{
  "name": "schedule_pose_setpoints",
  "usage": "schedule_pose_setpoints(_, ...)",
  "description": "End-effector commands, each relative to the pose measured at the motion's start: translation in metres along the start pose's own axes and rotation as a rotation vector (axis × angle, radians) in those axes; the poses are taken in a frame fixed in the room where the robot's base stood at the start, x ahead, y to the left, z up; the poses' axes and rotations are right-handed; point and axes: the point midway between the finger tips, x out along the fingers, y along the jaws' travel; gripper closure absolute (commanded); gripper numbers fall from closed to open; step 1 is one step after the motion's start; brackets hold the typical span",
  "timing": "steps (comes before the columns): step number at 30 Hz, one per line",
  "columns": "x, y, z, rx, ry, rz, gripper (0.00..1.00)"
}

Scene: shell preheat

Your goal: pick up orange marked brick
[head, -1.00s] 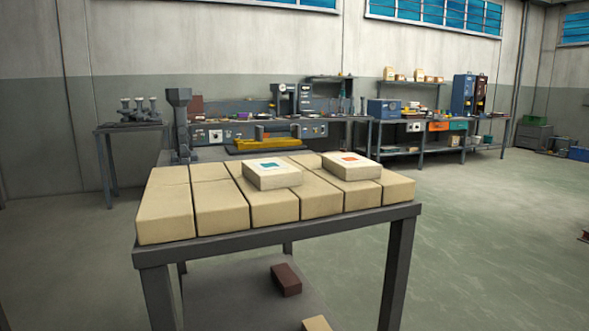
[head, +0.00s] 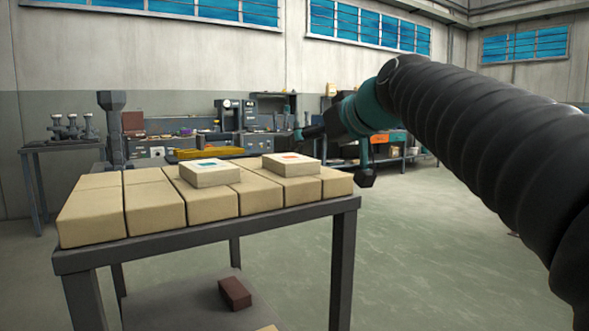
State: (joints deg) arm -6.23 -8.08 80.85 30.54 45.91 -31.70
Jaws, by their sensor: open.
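The orange marked brick (head: 291,168) is a pale block with an orange square on its white top. It lies flat on the layer of tan bricks, toward the right end of the table. A similar brick with a teal mark (head: 209,175) lies to its left, with a gap between them. My gripper (head: 335,156) is open, just right of the orange marked brick in the picture. Its dark fingers are spread, one toward the left and one downward. It appears empty and apart from the brick. Its exact depth is hard to tell.
Tan bricks (head: 155,203) cover the top of the dark metal table (head: 210,232). A dark red brick (head: 235,293) lies on the lower shelf. Workbenches with tools stand along the back wall. The floor right of the table (head: 430,240) is clear.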

Motion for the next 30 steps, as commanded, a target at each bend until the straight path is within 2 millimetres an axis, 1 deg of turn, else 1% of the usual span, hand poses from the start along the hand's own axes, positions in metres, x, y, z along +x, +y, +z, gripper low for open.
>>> schedule_pose_setpoints(12,0.068,0.000,-0.001,-0.001,0.000,-0.003,0.00)
schedule_pose_setpoints(16,0.080,0.000,-0.001,-0.001,0.002,-0.001,0.00)
schedule_pose_setpoints(23,0.090,0.000,-0.001,-0.001,0.001,-0.001,0.00)
schedule_pose_setpoints(26,0.101,0.000,0.001,-0.001,0.001,-0.002,0.00)
schedule_pose_setpoints(30,0.122,0.000,0.002,-0.001,0.000,-0.002,0.00)
